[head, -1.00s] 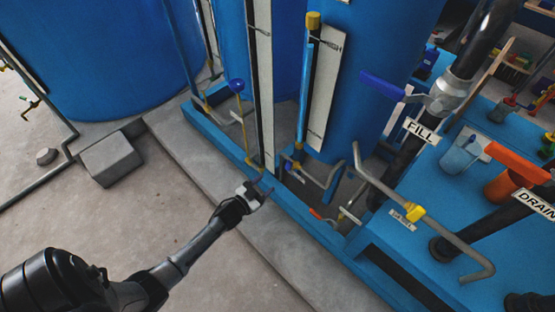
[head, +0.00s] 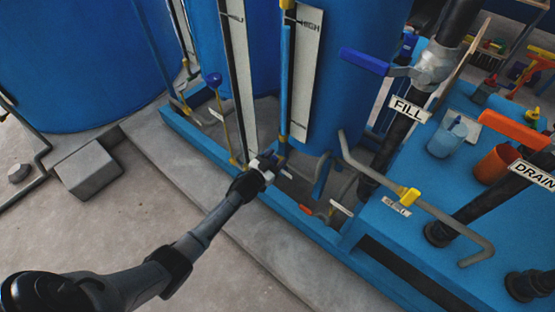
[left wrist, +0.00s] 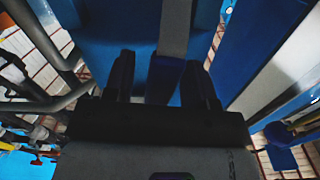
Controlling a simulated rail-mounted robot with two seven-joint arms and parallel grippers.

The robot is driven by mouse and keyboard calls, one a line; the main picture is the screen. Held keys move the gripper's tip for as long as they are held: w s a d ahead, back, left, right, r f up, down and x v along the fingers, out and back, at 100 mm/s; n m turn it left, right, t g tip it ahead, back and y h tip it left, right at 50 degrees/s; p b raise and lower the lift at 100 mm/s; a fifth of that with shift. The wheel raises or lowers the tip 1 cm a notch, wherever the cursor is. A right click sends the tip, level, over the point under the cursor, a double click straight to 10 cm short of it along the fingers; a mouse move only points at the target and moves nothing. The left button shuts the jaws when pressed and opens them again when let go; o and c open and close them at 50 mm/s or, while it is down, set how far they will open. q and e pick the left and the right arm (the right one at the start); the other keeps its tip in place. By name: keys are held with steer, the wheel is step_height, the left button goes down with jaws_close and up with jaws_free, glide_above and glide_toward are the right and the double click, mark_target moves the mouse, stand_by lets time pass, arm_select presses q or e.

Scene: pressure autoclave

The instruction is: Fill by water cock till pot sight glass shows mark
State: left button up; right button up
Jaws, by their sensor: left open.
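My left gripper (head: 274,160) reaches in low, at the foot of the nearer blue pot (head: 345,100). It is open, and its tips are close to a small blue handle below the sight glass. In the left wrist view a blue part (left wrist: 164,80) shows between the two spread fingers (left wrist: 160,85); I cannot tell whether they touch it. The sight glass (head: 284,85) is an upright tube with a blue column, beside a white board (head: 303,75) marked HIGH near its top. The blue column reaches about that height. The FILL pipe's blue lever (head: 364,62) points left. My right gripper is out of view.
A blue base rail (head: 225,155) and a bent grey pipe with a yellow cock (head: 409,197) are near the gripper. An orange lever (head: 513,129) sits at the DRAIN pipe. A concrete block (head: 88,170) lies left. The floor in front is clear.

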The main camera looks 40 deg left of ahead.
arm_select(q)
steer(key=shift+w, duration=0.5)
jaws_close()
stand_by(0.3)
